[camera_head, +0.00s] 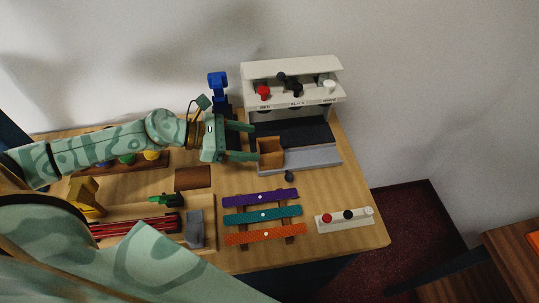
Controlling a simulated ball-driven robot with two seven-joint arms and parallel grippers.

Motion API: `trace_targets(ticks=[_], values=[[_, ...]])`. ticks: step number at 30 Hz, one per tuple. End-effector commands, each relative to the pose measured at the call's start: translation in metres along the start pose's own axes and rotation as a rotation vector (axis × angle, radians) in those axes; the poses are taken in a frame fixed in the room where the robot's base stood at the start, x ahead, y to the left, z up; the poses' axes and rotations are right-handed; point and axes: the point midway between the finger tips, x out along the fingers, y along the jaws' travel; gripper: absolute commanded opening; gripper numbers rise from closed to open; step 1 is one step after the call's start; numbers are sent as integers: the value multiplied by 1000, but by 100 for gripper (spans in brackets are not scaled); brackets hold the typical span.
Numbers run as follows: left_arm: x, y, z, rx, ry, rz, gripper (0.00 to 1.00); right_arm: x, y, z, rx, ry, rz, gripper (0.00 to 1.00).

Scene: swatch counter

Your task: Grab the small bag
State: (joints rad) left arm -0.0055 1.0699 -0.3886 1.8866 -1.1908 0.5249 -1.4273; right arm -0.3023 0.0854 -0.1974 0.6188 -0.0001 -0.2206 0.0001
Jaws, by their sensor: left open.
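A small brown open-topped bag (271,154) stands on the grey ledge at the front of the white dispenser. My left gripper (254,142) comes in from the left with its two green fingers apart, and the tips are at the left side of the bag. The near finger ends close to the bag's lower left edge; I cannot tell whether it touches. My right gripper is not in view.
The white dispenser (292,70) with red, black and white knobs stands behind the bag. A blue device (217,84) is behind my gripper. Purple, teal and orange strips (262,215) and a white block with coloured knobs (346,220) lie in front. A tray (212,240) holds tools.

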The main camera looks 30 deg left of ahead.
Motion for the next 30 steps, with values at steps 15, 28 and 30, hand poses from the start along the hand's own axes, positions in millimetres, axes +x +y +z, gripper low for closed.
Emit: trace_targets(ticks=[15,28,30], values=[[57,-3,-1,-1,-1,-1,71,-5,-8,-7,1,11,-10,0],[56,-3,-2,-1,1,-1,24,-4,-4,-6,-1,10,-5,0],[56,-3,-2,-1,0,-1,24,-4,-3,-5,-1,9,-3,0]])
